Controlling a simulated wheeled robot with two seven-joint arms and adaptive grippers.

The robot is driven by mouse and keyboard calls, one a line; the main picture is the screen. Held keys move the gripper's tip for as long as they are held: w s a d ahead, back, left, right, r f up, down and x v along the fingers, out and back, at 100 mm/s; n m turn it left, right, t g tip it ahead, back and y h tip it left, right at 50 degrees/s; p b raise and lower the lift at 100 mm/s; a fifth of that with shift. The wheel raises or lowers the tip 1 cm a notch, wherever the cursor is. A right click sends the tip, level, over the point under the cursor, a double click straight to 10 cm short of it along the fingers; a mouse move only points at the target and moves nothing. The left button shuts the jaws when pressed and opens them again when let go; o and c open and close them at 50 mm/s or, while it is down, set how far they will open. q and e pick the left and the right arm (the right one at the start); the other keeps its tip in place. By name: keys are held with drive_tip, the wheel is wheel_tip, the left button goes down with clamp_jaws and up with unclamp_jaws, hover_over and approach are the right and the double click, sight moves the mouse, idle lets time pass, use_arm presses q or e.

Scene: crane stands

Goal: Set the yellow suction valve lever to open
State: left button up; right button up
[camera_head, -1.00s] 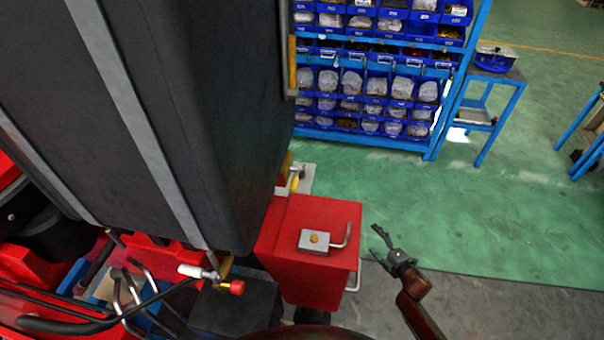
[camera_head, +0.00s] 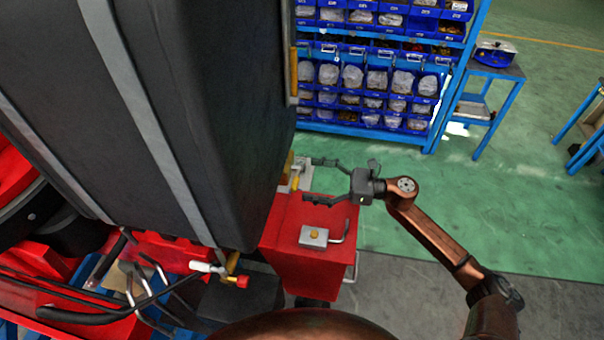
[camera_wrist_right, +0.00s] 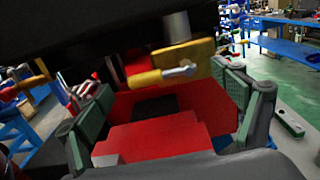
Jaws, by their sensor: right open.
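A small yellow part, likely the suction valve lever (camera_head: 295,181), stands by a pale grey fitting (camera_head: 305,174) behind the red box. My right gripper (camera_head: 308,181) is open, its two fingers pointing left at this fitting, one on the far side and one on the near side. I cannot tell whether they touch it. The lever's position is not clear. My left gripper is not in view.
A red box (camera_head: 290,268) with a grey latch block (camera_head: 314,237) and bent handle stands below the right gripper. A large dark tank (camera_head: 230,110) rises close on the left. A white-handled valve with a red knob (camera_head: 242,282) sits lower left. Green floor (camera_head: 520,200) is free at right.

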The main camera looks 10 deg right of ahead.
sight(297, 178)
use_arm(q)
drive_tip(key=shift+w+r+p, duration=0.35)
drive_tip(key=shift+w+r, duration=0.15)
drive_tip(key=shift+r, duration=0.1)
use_arm(e)
drive_tip(key=shift+x, duration=1.55)
drive_tip(key=shift+c, duration=0.2)
